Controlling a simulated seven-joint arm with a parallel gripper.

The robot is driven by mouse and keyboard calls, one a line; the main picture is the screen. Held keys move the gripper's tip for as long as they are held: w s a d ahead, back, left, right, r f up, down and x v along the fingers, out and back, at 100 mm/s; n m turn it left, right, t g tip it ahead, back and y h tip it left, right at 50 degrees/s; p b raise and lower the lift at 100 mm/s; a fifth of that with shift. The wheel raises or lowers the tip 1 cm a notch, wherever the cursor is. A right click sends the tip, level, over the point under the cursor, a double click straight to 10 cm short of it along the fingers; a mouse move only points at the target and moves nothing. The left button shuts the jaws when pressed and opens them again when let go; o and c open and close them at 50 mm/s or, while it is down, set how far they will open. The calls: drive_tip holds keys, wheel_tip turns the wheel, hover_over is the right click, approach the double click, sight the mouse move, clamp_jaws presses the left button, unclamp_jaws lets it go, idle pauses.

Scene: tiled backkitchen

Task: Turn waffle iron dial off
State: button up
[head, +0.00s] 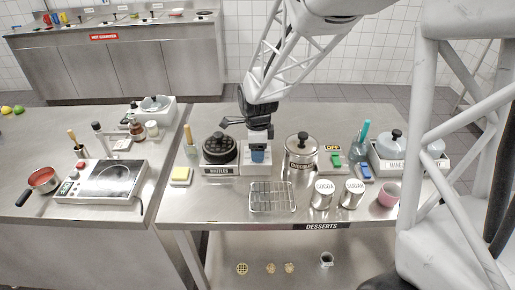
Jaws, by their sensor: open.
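The waffle iron has a round black ridged top (220,148) and a light base labelled "WAFFLES" (220,171). It stands on the right-hand table, left of centre. I cannot make out its dial at this size. My gripper (258,153) is open and points down just right of the waffle iron, in front of or over a pale boxy unit (255,170). A blue patch shows at the fingertips; I cannot tell whether it belongs to the gripper or the unit. I see no clear contact with the waffle iron.
A wire rack (272,197) lies in front. A lidded pot (300,155), canisters (323,193) and a pink cup (389,194) stand right. A yellow sponge (181,175) lies left. The left table holds a hotplate (105,179) and red pan (42,179).

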drive_tip(key=c, duration=0.9)
